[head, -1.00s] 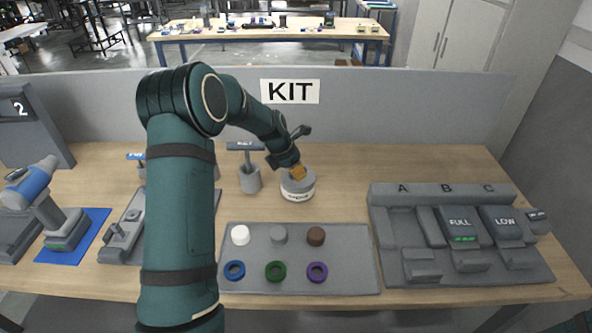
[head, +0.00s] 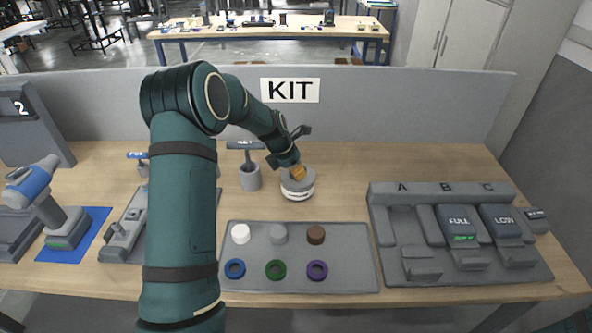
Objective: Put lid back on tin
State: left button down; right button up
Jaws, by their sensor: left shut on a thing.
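The tin (head: 298,192) stands upright on the table in front of the KIT sign, a short round container with a white label band. A grey lid (head: 290,184) appears to sit at its top; whether it is fully seated I cannot tell. My left gripper (head: 297,172) points down over the tin, shut on an orange-brown piece at the lid's top, probably its knob. My arm hides part of the table on the left. My right gripper is not in view.
A grey tray (head: 300,252) with white, grey and brown caps and blue, green and purple rings lies in front. A grey cup (head: 250,178) with a tool stands left of the tin. A battery dock (head: 385,262) is at right, a drill (head: 38,190) at far left.

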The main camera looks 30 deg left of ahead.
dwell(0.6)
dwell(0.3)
pick_arm(q)
jog(key=shift+c, duration=2.1)
grip_release()
